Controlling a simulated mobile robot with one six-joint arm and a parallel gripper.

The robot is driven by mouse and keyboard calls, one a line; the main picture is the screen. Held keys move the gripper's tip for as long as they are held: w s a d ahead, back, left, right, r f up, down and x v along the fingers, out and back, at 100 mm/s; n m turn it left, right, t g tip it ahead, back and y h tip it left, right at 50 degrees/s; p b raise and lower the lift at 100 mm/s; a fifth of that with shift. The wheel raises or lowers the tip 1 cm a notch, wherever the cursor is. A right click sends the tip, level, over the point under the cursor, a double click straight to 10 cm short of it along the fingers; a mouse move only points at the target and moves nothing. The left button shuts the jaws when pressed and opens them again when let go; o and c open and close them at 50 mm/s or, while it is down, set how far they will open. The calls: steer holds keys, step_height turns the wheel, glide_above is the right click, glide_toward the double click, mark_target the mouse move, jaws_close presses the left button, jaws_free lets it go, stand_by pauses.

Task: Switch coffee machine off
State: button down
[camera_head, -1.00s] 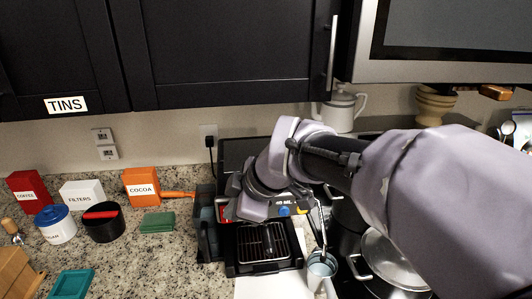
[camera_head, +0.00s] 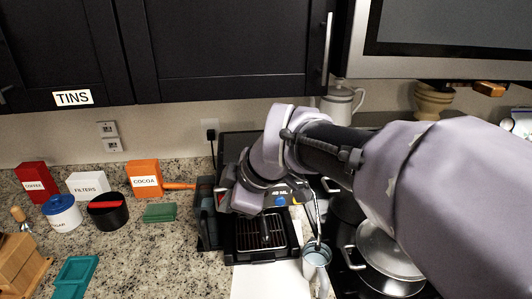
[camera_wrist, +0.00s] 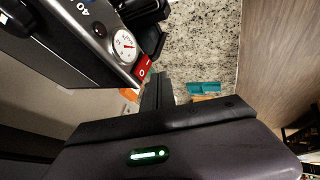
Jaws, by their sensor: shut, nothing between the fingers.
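The coffee machine (camera_head: 262,246) is black with a wire drip grate, at the centre of the head view behind my wrist. Its front panel (camera_wrist: 88,30) fills the upper left of the wrist view, with a round white gauge (camera_wrist: 124,45) and a red switch (camera_wrist: 143,70) with a white mark at the panel's edge. My gripper (camera_wrist: 158,82) is shut and empty, its dark fingertips close beside the red switch. I cannot tell whether they touch it. In the head view my wrist covers the machine's left front, and the switch is hidden there.
Cocoa (camera_head: 144,174), filters (camera_head: 88,187) and coffee (camera_head: 35,184) boxes stand left on the granite counter. A black canister (camera_head: 107,214) and a green block (camera_head: 160,213) are nearer. A metal jug (camera_head: 317,256) stands right of the machine; a lidded pot (camera_head: 385,250) sits farther right.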

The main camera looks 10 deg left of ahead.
steer(key=w+r+p+v, duration=0.1)
steer(key=p+v, duration=0.2)
steer(key=v, duration=0.8)
steer(key=s+d+f+m+t+h+b, duration=0.1)
steer(key=s+d+f+m+h+b, duration=0.3)
steer(key=s+d+f+m, duration=1.2)
steer(key=d+f+m+b, duration=0.1)
steer(key=m+b, duration=0.1)
steer(key=m, duration=0.5)
steer(key=shift+s+d+f+t, duration=0.25)
steer(key=shift+t, duration=0.15)
